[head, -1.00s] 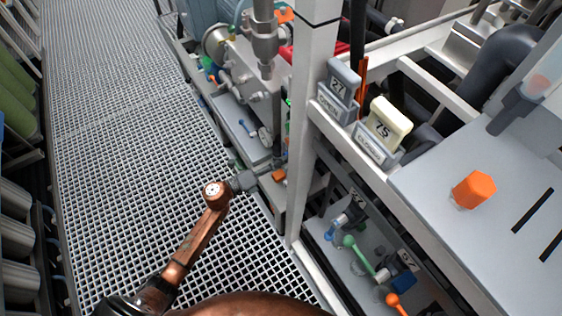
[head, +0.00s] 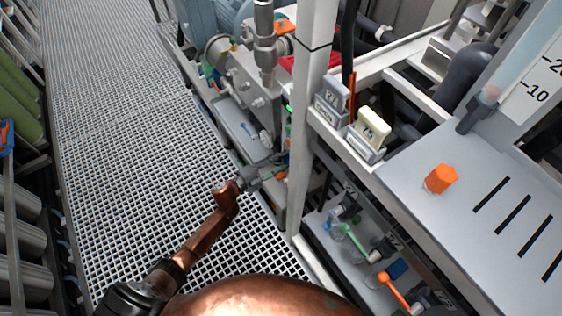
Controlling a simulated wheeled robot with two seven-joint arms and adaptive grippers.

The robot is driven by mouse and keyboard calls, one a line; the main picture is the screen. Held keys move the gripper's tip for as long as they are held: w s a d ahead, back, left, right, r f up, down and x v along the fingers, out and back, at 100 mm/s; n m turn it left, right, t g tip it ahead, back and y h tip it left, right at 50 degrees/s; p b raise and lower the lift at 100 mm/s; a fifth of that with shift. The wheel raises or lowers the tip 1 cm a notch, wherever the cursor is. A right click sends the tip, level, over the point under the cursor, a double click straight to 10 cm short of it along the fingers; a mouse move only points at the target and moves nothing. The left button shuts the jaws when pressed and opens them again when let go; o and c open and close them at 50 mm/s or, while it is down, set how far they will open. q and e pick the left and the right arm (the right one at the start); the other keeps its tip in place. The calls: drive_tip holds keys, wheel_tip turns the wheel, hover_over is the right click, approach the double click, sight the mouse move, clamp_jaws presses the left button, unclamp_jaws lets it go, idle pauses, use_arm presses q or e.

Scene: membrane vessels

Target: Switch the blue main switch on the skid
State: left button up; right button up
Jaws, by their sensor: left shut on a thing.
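My left gripper (head: 262,176) reaches in from the lower left on a copper-coloured arm. Its grey fingers are at the near edge of the skid (head: 235,118), beside the white upright post. It is shut on a small part there; the fingers hide most of that part, and I cannot tell its colour. Small green and orange bits show around the fingertips. I cannot clearly make out the blue main switch. A small blue block (head: 398,268) sits on the lower shelf right of the post, apart from the gripper. My right gripper is not in view.
The white post (head: 314,60) stands just right of the gripper. Beyond it are a green-handled valve (head: 355,240), an orange lever (head: 393,288), labelled grey and cream blocks (head: 372,128) and an orange knob (head: 440,179). The grating floor (head: 120,130) on the left is clear.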

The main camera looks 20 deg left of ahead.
use_arm(q)
drive_tip(key=shift+n+p, duration=0.5)
drive_tip(key=shift+n, duration=0.5)
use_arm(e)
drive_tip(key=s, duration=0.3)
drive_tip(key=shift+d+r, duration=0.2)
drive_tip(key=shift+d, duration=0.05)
use_arm(q)
drive_tip(key=o, duration=1.2)
drive_tip(key=shift+c, duration=0.2)
drive_tip(key=v, duration=1.2)
drive_tip(key=shift+a+f, duration=0.1)
